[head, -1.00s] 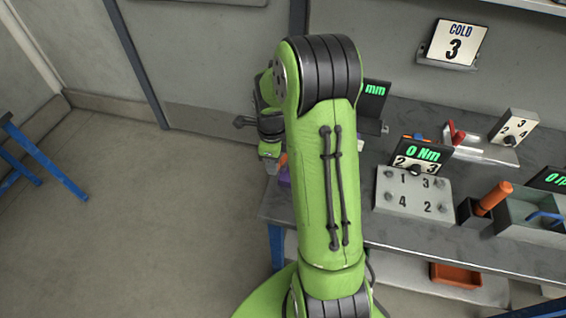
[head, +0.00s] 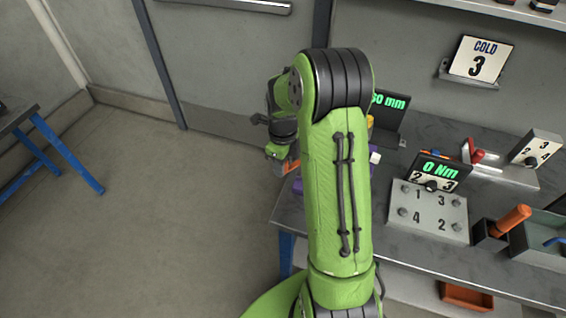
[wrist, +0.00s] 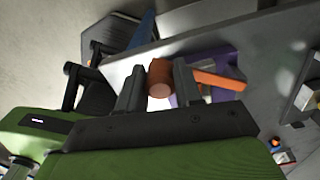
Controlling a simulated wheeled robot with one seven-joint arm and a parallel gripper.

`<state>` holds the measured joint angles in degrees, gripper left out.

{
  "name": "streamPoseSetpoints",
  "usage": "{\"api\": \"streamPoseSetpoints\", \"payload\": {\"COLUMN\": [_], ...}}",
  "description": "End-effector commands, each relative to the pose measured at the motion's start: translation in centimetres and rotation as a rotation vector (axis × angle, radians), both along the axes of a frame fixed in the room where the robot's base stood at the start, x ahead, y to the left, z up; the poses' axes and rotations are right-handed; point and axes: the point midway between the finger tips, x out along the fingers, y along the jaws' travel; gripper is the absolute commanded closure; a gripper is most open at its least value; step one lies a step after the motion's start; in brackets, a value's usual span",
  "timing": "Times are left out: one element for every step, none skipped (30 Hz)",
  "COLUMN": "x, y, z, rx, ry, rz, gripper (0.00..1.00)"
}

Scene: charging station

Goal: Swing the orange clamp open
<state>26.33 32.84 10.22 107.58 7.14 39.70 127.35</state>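The orange clamp (wrist: 218,80) shows in the wrist view as a bar with a thick round end, beside a purple block (wrist: 217,60) at the table's edge. Its round end sits between the two fingers of my gripper (wrist: 158,85); the bar passes behind the right finger. The fingers are apart, with a small gap showing on the left of the round end; contact on the right is unclear. In the head view my gripper (head: 277,152) is mostly hidden by my arm. Only a bit of the orange clamp (head: 290,167) shows beside it, above the purple block (head: 297,186).
The grey table (head: 400,268) holds a numbered block (head: 428,212), a "0 Nm" display (head: 440,168), a "mm" display (head: 390,102) and an orange-handled tool (head: 512,220). A door (head: 230,60) stands behind. The floor (head: 180,230) on the left is clear up to a blue-legged table (head: 68,155).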

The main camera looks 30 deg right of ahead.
Motion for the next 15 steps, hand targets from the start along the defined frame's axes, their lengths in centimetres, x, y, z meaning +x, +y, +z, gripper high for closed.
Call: {"api": "streamPoseSetpoints", "payload": {"x": [0.0,0.0,0.0,0.0,0.0,0.0,0.0,0.0,0.0,0.0,0.0,0.0,0.0,0.0,0.0], "y": [0.0,0.0,0.0,0.0,0.0,0.0,0.0,0.0,0.0,0.0,0.0,0.0,0.0,0.0,0.0], "z": [0.0,0.0,0.0,0.0,0.0,0.0,0.0,0.0,0.0,0.0,0.0,0.1,0.3,0.6,1.2], "rx": [0.0,0.0,0.0,0.0,0.0,0.0,-0.001,-0.001,-0.001,-0.001,-0.001,-0.001,-0.001,0.0,-0.001], "ry": [0.0,0.0,0.0,0.0,0.0,0.0,0.001,0.001,0.001,0.001,0.001,0.001,0.001,0.0,-0.002], "rz": [0.0,0.0,0.0,0.0,0.0,0.0,0.0,0.0,0.0,0.0,0.0,0.0,-0.001,-0.001,-0.001], "gripper": [0.57,0.52,0.46,0.43,0.43,0.43,0.43,0.43,0.43,0.43,0.43,0.43,0.43,0.43,0.43]}}
